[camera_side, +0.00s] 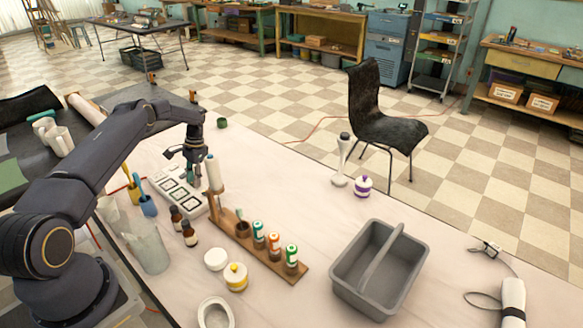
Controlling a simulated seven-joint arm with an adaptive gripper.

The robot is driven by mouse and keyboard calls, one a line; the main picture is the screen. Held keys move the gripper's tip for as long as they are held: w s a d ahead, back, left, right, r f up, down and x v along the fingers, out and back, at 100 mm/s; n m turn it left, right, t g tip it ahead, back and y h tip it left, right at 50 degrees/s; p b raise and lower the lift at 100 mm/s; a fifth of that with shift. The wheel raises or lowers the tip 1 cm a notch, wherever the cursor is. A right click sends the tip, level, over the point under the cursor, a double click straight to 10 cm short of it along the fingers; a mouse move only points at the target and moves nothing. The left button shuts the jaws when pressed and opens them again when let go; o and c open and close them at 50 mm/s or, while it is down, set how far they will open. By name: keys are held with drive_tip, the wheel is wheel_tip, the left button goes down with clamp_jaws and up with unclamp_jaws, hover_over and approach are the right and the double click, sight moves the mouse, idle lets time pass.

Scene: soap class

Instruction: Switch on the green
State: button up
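A white panel (157,198) with a row of dark-framed square switches lies on the table left of centre. My gripper (190,170) points down over the far end of this panel. I cannot tell whether it touches the panel, and its fingers are too small and dark to show if they are open or shut. The gripper hides part of the panel's far end. No green switch can be made out. A small bottle with a green band (292,253) stands at the near right end of a wooden rack.
The wooden rack (262,262) with several bottles stands right of the panel. Brown bottles (190,236) and a clear jug (150,250) stand in front. A grey caddy (343,287) sits at right. The table's back middle is clear.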

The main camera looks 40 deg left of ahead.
drive_tip(key=shift+o, duration=1.1)
drive_tip(key=v, duration=1.2)
drive_tip(key=shift+d, duration=0.1)
